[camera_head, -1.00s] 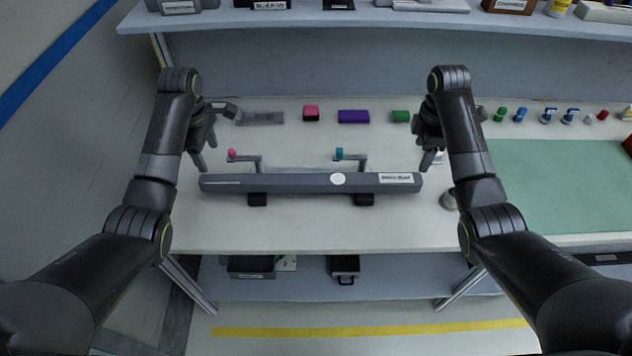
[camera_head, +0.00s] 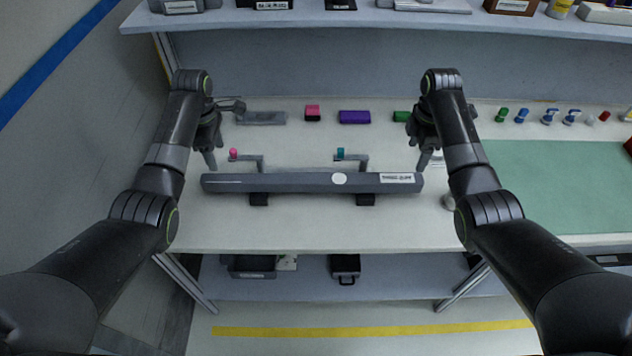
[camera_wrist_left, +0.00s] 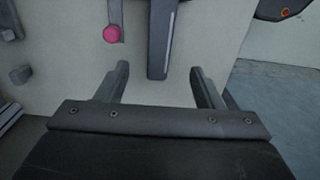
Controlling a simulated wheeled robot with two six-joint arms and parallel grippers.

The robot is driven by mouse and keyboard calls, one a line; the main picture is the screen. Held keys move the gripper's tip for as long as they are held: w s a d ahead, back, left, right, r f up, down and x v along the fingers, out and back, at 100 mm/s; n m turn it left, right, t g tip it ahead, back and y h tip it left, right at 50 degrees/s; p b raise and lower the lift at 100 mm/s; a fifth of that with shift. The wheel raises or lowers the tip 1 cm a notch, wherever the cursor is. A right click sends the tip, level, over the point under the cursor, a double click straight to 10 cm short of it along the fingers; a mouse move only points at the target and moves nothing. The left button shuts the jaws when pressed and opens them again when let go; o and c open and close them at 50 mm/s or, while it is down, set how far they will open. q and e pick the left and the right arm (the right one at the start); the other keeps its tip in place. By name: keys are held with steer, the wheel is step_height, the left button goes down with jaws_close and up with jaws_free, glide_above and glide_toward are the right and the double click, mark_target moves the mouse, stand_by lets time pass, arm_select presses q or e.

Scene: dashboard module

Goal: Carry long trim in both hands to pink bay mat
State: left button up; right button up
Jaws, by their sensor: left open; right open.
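The long trim (camera_head: 290,183) is a long grey bar with a white round spot and a white label. It lies across the bench on two small black supports. My left gripper (camera_head: 212,160) is open just above and behind its left end. In the left wrist view the trim's end (camera_wrist_left: 160,50) points in between the open fingers (camera_wrist_left: 160,85), with a gap on both sides. My right gripper (camera_head: 425,158) is open near the trim's right end, apart from it. No pink bay mat can be made out; a green mat (camera_head: 555,185) lies at the right.
Two small brackets, one with a pink knob (camera_head: 233,153) and one with a teal knob (camera_head: 340,153), stand just behind the trim. Pink, purple (camera_head: 354,117) and green blocks sit farther back. The bench front (camera_head: 320,230) is clear.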

mark_target(408, 178)
arm_select(q)
step_height(408, 178, down, 12)
steer(key=shift+r, duration=0.15)
arm_select(e)
step_height(408, 178, down, 12)
steer(key=shift+r, duration=0.1)
arm_select(q)
steer(key=shift+c, duration=0.2)
arm_select(e)
steer(key=shift+c, duration=0.3)
arm_select(q)
jaws_close()
arm_select(e)
steer(key=c, duration=1.3)
